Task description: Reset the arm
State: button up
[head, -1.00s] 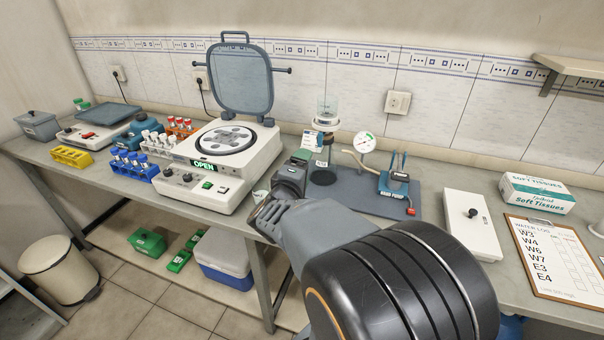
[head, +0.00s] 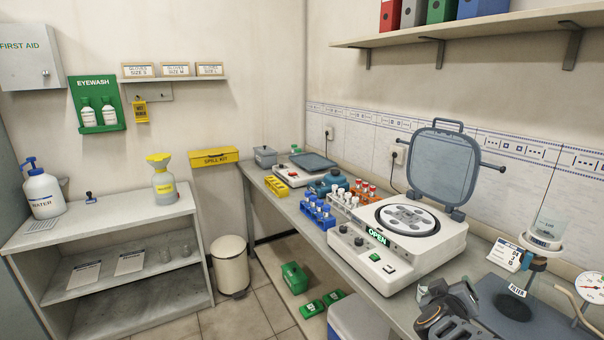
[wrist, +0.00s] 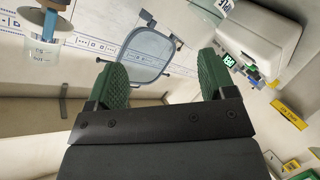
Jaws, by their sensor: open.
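My gripper (wrist: 160,78) is open in the wrist view, its two green ridged fingers spread apart with nothing between them. In the head view part of my arm and gripper (head: 455,302) shows at the lower right, in front of the right end of the white centrifuge (head: 388,262). The centrifuge's lid (head: 442,170) stands raised and its display reads OPEN. The lid also shows, tilted, in the wrist view (wrist: 140,55) beyond the fingers. The rest of my arm is out of the head view.
A filter stand (head: 530,262) and a gauge (head: 592,290) stand close right of my gripper. Tube racks, including a blue one (head: 318,216), sit left of the centrifuge. A shelf unit (head: 115,250), a bin (head: 230,262) and a yellow spill kit (head: 214,157) are farther left. Some floor between is clear.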

jog(key=s+a+f+m+g+y+p, duration=0.25)
jog(key=a+y, duration=0.55)
jog(key=a, duration=0.4)
jog(key=s+a+r+n+g+p, duration=0.1)
jog(key=s+a+r+g+p, duration=0.2)
jog(key=s, duration=0.6)
jog(key=a+r+g, duration=0.1)
jog(key=a+g, duration=0.1)
jog(key=shift+a+y, duration=0.35)
jog(key=shift+y, duration=0.05)
jog(key=shift+r, duration=0.1)
